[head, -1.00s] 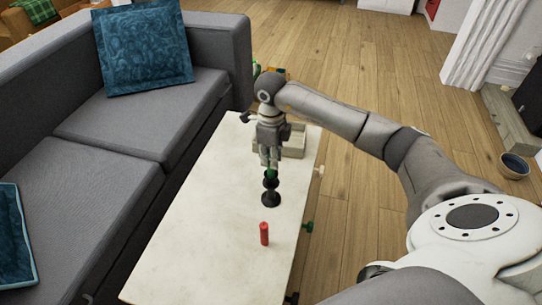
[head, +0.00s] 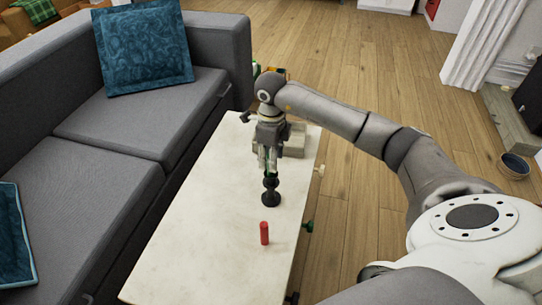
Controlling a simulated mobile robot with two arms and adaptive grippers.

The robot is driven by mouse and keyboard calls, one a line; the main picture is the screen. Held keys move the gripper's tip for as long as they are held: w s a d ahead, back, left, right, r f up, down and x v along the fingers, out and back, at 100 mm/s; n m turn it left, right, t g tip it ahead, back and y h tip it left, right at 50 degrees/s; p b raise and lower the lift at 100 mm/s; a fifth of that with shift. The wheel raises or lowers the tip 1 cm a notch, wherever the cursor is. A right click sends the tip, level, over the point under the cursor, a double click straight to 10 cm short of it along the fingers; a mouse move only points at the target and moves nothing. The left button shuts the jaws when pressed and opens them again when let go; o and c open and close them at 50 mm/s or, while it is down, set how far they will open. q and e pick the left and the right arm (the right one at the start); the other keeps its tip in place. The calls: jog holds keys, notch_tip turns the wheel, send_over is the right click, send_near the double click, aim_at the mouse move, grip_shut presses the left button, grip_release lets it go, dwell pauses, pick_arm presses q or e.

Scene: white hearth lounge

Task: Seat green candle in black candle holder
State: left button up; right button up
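The black candle holder (head: 271,193) stands upright on the pale coffee table (head: 205,215). My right gripper (head: 268,171) points down right above the holder, its fingertips close to the holder's top. A little of the green candle (head: 267,174) shows between the fingers, and they appear closed around it. The fingers hide most of the candle, so I cannot tell how far its lower end sits in the holder. My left gripper is not in view.
A red candle (head: 264,233) stands on the table in front of the holder. A pale tray (head: 295,143) lies behind the gripper. A grey sofa (head: 125,130) runs along the table's left side. Wooden floor (head: 350,215) is free to the right.

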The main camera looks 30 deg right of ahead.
jog(key=shift+r, duration=0.3)
pick_arm(q)
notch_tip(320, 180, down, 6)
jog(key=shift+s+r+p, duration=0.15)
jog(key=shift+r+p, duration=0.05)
jog(key=shift+p, duration=0.65)
pick_arm(e)
notch_tip(320, 180, up, 10)
jog(key=a, duration=0.1)
jog(key=shift+s, duration=0.1)
